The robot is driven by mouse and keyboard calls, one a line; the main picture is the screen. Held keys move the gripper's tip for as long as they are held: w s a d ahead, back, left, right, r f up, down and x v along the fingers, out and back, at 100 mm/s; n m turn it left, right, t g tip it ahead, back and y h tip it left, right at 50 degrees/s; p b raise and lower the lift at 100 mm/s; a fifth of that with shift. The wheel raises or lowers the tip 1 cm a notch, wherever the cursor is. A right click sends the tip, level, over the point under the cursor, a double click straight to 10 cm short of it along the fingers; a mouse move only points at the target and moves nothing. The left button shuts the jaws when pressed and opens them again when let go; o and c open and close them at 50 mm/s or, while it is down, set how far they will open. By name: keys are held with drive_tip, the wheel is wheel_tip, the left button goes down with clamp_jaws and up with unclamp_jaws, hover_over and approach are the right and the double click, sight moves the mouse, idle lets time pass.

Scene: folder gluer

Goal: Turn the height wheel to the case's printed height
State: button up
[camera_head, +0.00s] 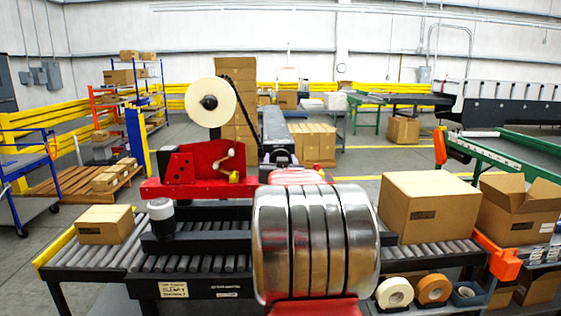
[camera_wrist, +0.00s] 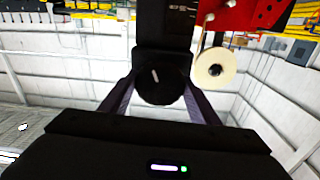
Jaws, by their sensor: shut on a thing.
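The height wheel (camera_wrist: 160,84) is a black round knob with a short white mark, tilted a little off vertical in the wrist view. It sits at the end of a black column (camera_wrist: 166,30) with small unreadable print. My gripper (camera_wrist: 163,92) is shut on the wheel, one purple-grey finger on each side. In the head view my arm hides the wheel. A large closed carton (camera_head: 430,207) stands on the right rollers, and a small closed carton (camera_head: 104,226) on the left rollers. Both have dark printed patches too small to read.
The red sealer head (camera_head: 205,165) carries a cream tape roll (camera_head: 210,102) beside the black column. An open carton (camera_head: 518,212) stands at right. A roller conveyor (camera_head: 200,263) crosses in front of me.

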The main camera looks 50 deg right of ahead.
drive_tip(key=m, duration=0.2)
drive_tip(key=f+m, duration=0.1)
drive_tip(key=m, duration=0.1)
drive_tip(key=shift+m, duration=2.3)
drive_tip(key=o, duration=0.8)
drive_tip(key=shift+o, duration=1.3)
drive_tip(key=shift+r, duration=0.35)
drive_tip(key=shift+a, duration=0.1)
drive_tip(key=v, duration=1.3)
drive_tip(key=shift+s+a, duration=0.2)
drive_tip(key=shift+r, duration=0.1)
